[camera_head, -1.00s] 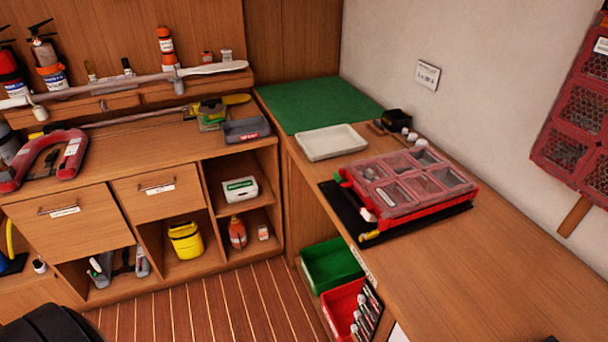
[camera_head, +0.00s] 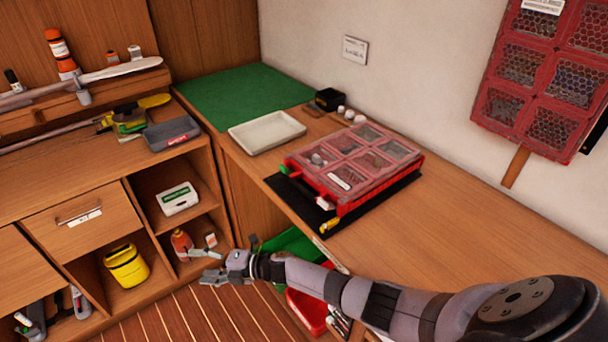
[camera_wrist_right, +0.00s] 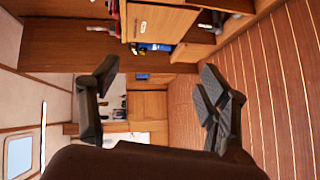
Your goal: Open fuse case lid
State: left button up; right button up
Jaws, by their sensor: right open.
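The fuse case (camera_head: 355,168) is a red box with a clear, divided lid, lying on a black mat (camera_head: 293,194) on the right-hand counter. Its lid looks shut, and small parts show through it. My right gripper (camera_head: 212,268) is open and empty, in front of the counter and lower left of the case, above the floor. In the right wrist view its two fingers (camera_wrist_right: 155,95) stand wide apart with nothing between them. The case does not show in that view. My left gripper is not in view.
A white tray (camera_head: 267,134) and a green mat (camera_head: 245,98) lie behind the case. A red honeycomb panel (camera_head: 545,70) hangs on the wall. Green (camera_head: 293,243) and red (camera_head: 307,310) bins sit below the counter edge, partly behind my arm. The counter right of the case is clear.

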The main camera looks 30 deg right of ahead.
jog(key=w+a+r+n+g+y, duration=0.2)
jog(key=a+r+n+g, duration=0.1)
jog(key=r+n, duration=0.5)
notch_tip(320, 180, up, 27)
jog(key=n+g+h+b, duration=0.4)
jog(key=n+g+h, duration=0.3)
jog(key=n+h, duration=1.25)
send_over(310, 174)
jog(key=a, duration=0.7)
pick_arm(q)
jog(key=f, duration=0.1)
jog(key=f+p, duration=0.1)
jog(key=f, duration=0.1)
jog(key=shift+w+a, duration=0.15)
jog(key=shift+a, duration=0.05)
pick_arm(e)
jog(key=shift+n+y, duration=0.35)
jog(key=x, duration=1.6)
jog(key=shift+s+f, duration=0.25)
jog(key=shift+f, duration=0.15)
jog(key=shift+c, duration=0.4)
